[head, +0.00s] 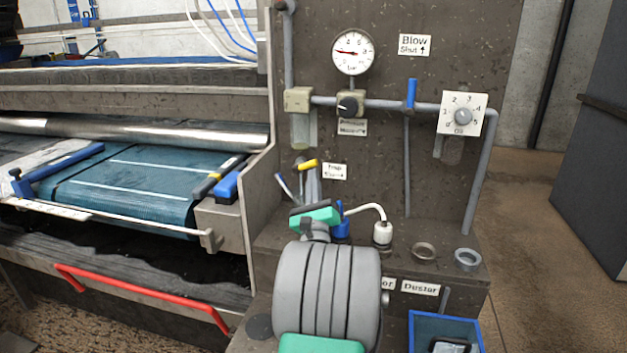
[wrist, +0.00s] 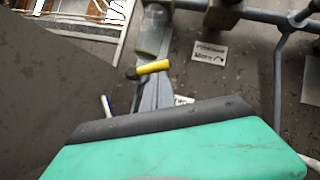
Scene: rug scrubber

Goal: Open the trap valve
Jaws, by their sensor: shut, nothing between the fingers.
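The trap valve's yellow handle (head: 307,165) lies nearly level, its right end tilted slightly up, below a clear bowl (head: 301,130). It also shows in the wrist view (wrist: 153,67). A small "Trap" label (head: 334,172) with "Shut" and an arrow, apparently pointing right, is beside it. My gripper (head: 313,172) is shut and empty, its grey fingers pointing up just below the yellow handle. In the wrist view the fingertips (wrist: 158,80) overlap the handle's underside; I cannot tell whether they touch. My wrist's green and black casing hides the lower part of that view.
A pressure gauge (head: 353,52), a black regulator knob (head: 348,104), a blue blow valve handle (head: 411,93) and an oil dial (head: 463,115) are on the panel. A white-capped bottle (head: 382,232) stands on the ledge. The rug machine (head: 120,185) is on the left.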

